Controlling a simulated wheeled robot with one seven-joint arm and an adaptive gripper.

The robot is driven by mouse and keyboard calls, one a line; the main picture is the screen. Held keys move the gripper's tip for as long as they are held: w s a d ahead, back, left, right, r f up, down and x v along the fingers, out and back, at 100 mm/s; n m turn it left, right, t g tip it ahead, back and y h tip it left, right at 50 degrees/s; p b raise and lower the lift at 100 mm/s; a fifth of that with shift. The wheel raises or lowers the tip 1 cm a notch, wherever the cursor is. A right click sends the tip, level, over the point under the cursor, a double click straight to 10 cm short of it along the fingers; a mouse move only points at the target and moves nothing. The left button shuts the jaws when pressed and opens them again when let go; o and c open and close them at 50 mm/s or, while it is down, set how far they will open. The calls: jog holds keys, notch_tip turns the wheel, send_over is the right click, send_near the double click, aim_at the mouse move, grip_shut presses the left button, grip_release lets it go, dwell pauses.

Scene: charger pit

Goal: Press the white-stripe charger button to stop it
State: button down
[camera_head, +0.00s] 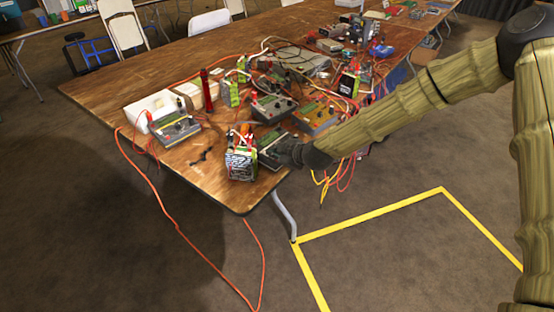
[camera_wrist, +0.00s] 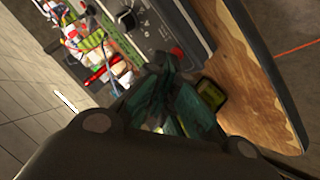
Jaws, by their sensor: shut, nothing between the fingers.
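A dark charger (camera_head: 270,141) lies near the front corner of the wooden table, beside my gripper (camera_head: 287,153). In the wrist view, a grey charger panel (camera_wrist: 150,30) has a red round button (camera_wrist: 177,53) and a dark knob. My gripper's teal fingers (camera_wrist: 162,68) are shut and empty, with their tips close to the left of the red button. I cannot tell whether they touch the panel. Other chargers stand nearby: a dark one (camera_head: 273,107), a yellowish one (camera_head: 316,117) and a grey one (camera_head: 176,126) at the left.
A battery pack with a black-and-white label (camera_head: 240,164) stands at the table's front corner (camera_head: 213,193). Many cables and red and green connectors crowd the table. An orange cable (camera_head: 165,205) hangs to the floor. Yellow tape (camera_head: 370,215) marks open floor at the right.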

jog(key=shift+r, duration=0.15)
jog(key=shift+s+d+r+p, duration=0.1)
jog(key=shift+d+r+p, duration=0.1)
jog(key=shift+r+p, duration=0.35)
jog(key=r, duration=0.1)
jog(key=r+p, duration=0.1)
jog(key=r, duration=0.1)
jog(key=r+p, duration=0.1)
jog(key=r, duration=0.1)
jog(key=shift+s+d, duration=0.3)
dwell(0.8)
